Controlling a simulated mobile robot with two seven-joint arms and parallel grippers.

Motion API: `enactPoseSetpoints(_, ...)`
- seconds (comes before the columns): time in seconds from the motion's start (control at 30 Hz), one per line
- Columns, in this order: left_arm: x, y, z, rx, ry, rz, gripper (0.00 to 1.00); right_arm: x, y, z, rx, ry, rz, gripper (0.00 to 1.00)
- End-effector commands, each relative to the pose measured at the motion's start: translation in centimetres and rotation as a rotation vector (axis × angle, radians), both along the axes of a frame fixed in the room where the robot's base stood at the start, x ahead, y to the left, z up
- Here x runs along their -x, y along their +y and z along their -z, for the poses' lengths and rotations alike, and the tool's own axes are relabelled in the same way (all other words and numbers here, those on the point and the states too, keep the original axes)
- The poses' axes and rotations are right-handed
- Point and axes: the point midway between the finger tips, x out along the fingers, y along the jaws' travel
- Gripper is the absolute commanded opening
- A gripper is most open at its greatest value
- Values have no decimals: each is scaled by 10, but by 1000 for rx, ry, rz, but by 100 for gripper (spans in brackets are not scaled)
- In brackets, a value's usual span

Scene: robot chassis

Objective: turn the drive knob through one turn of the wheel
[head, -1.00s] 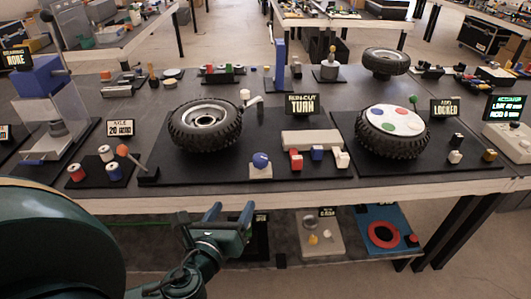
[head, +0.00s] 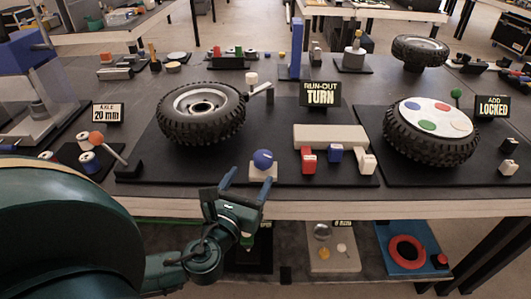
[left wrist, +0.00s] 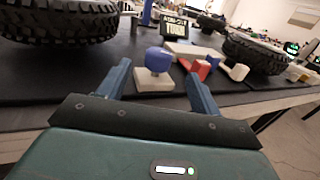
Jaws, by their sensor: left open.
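The drive knob appears to be a blue ball (head: 263,159) on a small pale block, near the table's front edge. It also shows in the left wrist view (left wrist: 158,59). The wheel (head: 180,130), a black tyre with a silver rim, stands behind and left of it on the same black mat. The sign (head: 320,94) behind reads RUN-OUT TURN. My left gripper (head: 244,176) is open and empty in front of the knob, slightly left in the head view. In the left wrist view the knob appears between the fingertips (left wrist: 158,72), beyond them and apart. My right gripper is out of view.
Red (head: 309,160), blue (head: 335,153) and white (head: 367,163) small blocks stand right of the knob, before a pale bar (head: 330,136). A lever with an orange ball (head: 97,138) is at left. A second wheel (head: 420,150) stands right; its sign (head: 493,106) reads ADD LOCKED.

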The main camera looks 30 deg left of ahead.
Motion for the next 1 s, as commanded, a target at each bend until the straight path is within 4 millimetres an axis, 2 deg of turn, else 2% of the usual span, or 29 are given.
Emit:
enactPoseSetpoints(0.3, -67, 15, -2, -1, -4, -1, 65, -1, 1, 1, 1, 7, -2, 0)
enactPoseSetpoints(0.5, -94, 21, -1, 1, -1, 0, 65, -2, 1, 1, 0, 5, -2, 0)
enactPoseSetpoints(0.7, -103, 23, 0, 0, 0, 1, 65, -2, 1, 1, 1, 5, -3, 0)
enactPoseSetpoints(0.93, -103, 23, 0, 0, 1, 1, 65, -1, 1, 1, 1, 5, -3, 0)
enactPoseSetpoints(1.0, -103, 23, 0, 0, 1, 1, 60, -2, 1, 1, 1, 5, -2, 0)
